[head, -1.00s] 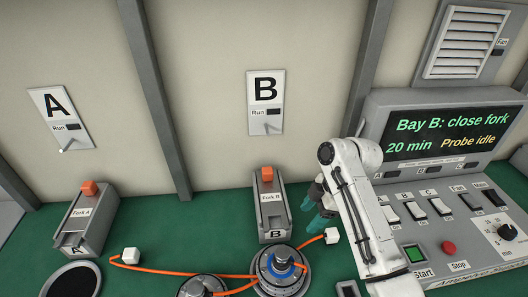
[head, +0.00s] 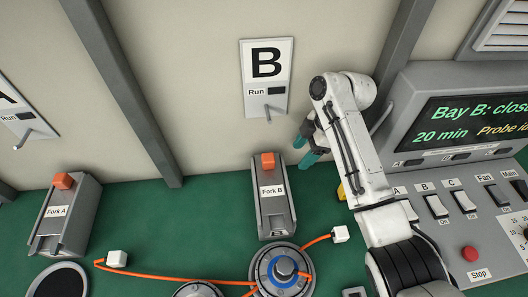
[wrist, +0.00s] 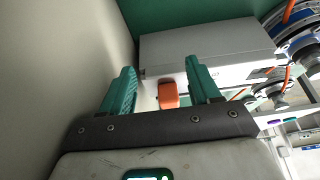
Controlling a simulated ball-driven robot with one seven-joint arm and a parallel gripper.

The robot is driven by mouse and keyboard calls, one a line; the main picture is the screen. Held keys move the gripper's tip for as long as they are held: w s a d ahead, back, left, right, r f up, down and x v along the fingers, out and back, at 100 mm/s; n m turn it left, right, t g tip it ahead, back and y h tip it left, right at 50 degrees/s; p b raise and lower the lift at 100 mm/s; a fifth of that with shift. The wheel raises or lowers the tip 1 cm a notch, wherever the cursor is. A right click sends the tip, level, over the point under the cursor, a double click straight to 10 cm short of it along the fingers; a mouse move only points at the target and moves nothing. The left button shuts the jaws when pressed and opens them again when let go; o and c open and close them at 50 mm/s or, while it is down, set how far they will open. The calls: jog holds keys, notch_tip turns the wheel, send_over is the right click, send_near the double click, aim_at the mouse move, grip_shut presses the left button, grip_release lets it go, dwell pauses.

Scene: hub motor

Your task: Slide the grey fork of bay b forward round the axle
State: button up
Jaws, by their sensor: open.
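The grey fork of bay B (head: 273,200) is a long grey block labelled "Fork B" with an orange knob (head: 268,161) at its back end near the wall. The axle (head: 285,268) is a round hub with a blue ring in front of the fork; the two look apart or nearly touching. My gripper (head: 314,150) has teal fingers and is to the right of the orange knob, above the bench. In the wrist view my open gripper (wrist: 162,82) has the orange knob (wrist: 168,94) showing between its fingertips, with the grey fork block beyond; nothing is held.
The Fork A block (head: 65,215) stands at the left. An orange cable (head: 180,271) with white cube ends (head: 340,234) runs around the hub. The control console (head: 465,150) stands at the right. The panel B (head: 266,78) with its lever is on the wall behind.

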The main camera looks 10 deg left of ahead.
aim_at(264, 157)
jog(key=s+a, duration=0.1)
jog(key=a, duration=0.2)
jog(key=s+a+p, duration=0.1)
jog(key=a, duration=0.2)
jog(key=s+a+p, duration=0.1)
jog(key=a, duration=0.2)
jog(key=shift+a, duration=0.4)
jog(key=shift+a+f+p, duration=0.1)
jog(key=shift+f+p, duration=0.25)
jog(key=shift+f, duration=0.25)
jog(key=shift+c, duration=0.4)
grip_shut()
